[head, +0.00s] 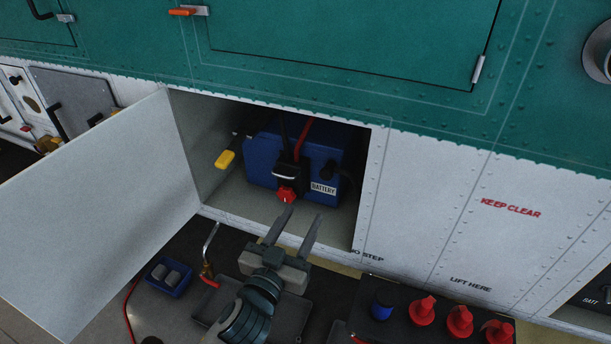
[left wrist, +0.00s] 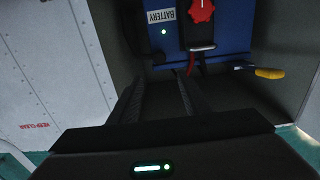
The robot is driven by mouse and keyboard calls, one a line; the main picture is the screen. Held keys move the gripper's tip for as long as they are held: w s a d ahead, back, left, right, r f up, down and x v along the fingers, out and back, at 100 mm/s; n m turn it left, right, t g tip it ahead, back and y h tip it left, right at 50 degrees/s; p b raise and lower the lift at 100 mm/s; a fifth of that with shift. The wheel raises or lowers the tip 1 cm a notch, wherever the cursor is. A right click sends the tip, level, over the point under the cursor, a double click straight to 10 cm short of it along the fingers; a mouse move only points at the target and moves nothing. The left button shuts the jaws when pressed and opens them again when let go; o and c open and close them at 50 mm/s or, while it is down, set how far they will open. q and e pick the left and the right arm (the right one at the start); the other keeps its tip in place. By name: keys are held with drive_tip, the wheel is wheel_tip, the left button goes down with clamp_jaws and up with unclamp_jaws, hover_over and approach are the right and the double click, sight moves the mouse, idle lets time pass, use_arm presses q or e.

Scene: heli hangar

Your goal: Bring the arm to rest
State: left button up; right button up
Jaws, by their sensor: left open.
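My left gripper (head: 299,228) is open and empty at the mouth of an open battery bay in the helicopter's side. Its two fingers point toward the blue battery (head: 258,165) inside the bay, apart from it. In the left wrist view the fingers (left wrist: 163,90) reach toward the battery (left wrist: 235,30), which shows upside down. A red knob (head: 286,194) sits on a black connector (head: 290,172) at the battery's front; the knob also shows in the left wrist view (left wrist: 201,10). My right gripper is not in view.
The bay door (head: 105,205) stands open at the left. A yellow handle (head: 225,159) hangs in the bay's left side. Below are a small blue tray (head: 168,278) and a dark case with several red caps (head: 422,311) and a blue cap (head: 382,305).

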use_arm(q)
drive_tip(key=w+a+f+g+y, duration=0.1)
drive_tip(key=a+f+g, duration=0.1)
drive_tip(key=f, duration=1.1)
drive_tip(key=a+f+g+y, duration=0.1)
drive_tip(key=a+f+g, duration=0.15)
drive_tip(key=f, duration=0.95)
drive_tip(key=s+a+f+g+y, duration=0.1)
drive_tip(key=s+a+f+g, duration=0.2)
drive_tip(key=f, duration=0.6)
drive_tip(key=s+a+f+g+y, duration=0.1)
drive_tip(key=s+a+f, duration=0.3)
drive_tip(key=f, duration=0.6)
drive_tip(key=s+a+f+g+y, duration=0.1)
drive_tip(key=s+a+f+g, duration=0.15)
drive_tip(key=s+f, duration=0.7)
drive_tip(key=s+a+f+g, duration=0.1)
drive_tip(key=s+a+f, duration=0.2)
drive_tip(key=s+f, duration=0.6)
drive_tip(key=s+a+f+g, duration=0.2)
drive_tip(key=s+f, duration=0.1)
drive_tip(key=s, duration=0.9)
drive_tip(key=s+a+f+n+g, duration=0.1)
drive_tip(key=s+a+f+g, duration=0.1)
drive_tip(key=s, duration=1)
drive_tip(key=shift+s+f+y, duration=0.3)
drive_tip(key=shift+f, duration=0.45)
drive_tip(key=shift+w, duration=0.1)
